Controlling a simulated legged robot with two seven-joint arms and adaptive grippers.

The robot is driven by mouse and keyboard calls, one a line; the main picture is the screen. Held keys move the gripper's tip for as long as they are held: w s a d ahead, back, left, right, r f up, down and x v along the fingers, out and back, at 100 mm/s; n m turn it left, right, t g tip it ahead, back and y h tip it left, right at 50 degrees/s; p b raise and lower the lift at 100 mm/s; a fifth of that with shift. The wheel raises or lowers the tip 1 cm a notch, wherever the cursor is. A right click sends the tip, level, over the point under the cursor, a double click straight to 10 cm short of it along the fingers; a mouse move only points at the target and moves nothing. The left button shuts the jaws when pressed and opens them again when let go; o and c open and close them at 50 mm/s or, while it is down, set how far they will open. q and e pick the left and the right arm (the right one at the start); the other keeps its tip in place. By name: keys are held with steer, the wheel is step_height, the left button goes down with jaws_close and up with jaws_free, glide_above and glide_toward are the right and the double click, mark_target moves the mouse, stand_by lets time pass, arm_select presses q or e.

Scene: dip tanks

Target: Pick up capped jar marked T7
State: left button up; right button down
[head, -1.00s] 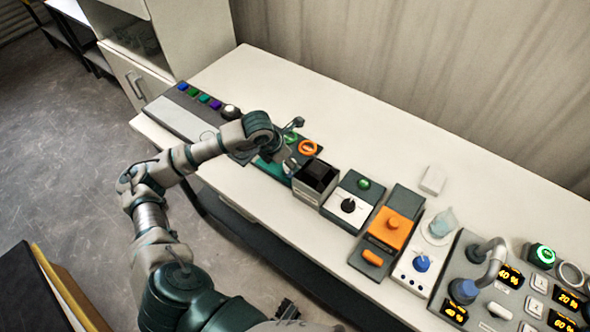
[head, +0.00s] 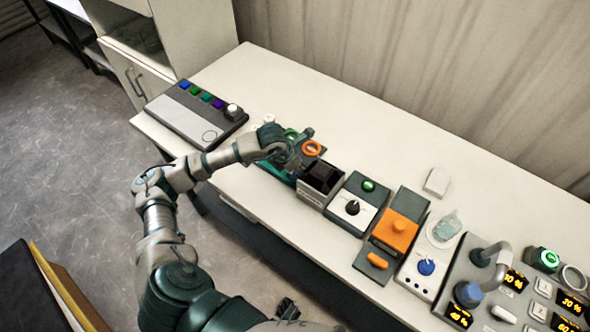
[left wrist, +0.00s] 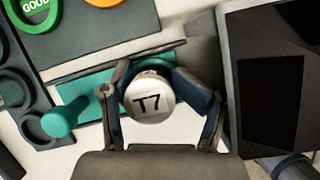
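The capped jar marked T7 (left wrist: 150,98) shows in the left wrist view from above, with a round white cap and black lettering. It stands over a teal strip (left wrist: 95,85). My left gripper (left wrist: 152,88) has one finger on each side of the cap, close to it; whether the pads press on the jar is not clear. In the head view my left gripper (head: 292,162) is low over the teal fixture, and the jar is hidden there. A small dark part, possibly my right gripper (head: 287,309), shows at the bottom edge of the head view.
A dark open box (head: 320,178) stands close right of the left gripper. A green ring (left wrist: 25,15) marked GOOD and an orange ring (head: 312,148) lie behind. A button panel (head: 195,118) is at left, several control units at right. The table's back strip is clear.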

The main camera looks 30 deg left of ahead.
arm_select(q)
steer(key=shift+s+a+f, duration=0.1)
steer(key=shift+a+f, duration=0.15)
steer(key=shift+a, duration=0.15)
steer(key=c, duration=0.4)
steer(key=shift+o, duration=0.2)
steer(key=shift+d, duration=0.1)
